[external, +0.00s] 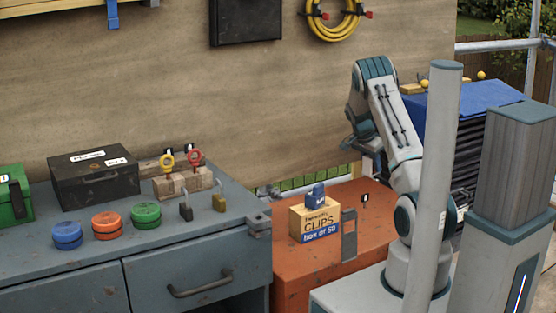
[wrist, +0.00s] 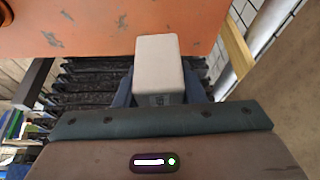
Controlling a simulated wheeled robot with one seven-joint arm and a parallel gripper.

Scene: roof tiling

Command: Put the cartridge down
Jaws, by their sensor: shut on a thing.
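The cartridge (wrist: 158,62) is a pale grey, box-shaped block in the wrist view. My gripper (wrist: 158,92) is shut on it, with a bluish finger on each side of the block. The cartridge's far end overlaps the edge of an orange surface (wrist: 80,25) in that view; I cannot tell if it touches. In the external view my arm folds down beyond the orange cabinet (external: 300,275), and its own links mostly hide the gripper and cartridge.
The grey workbench (external: 60,270) at left holds colored tins, padlocks and a black case (external: 93,175). Dark stacked tiles (external: 468,150) lie under a blue cover.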

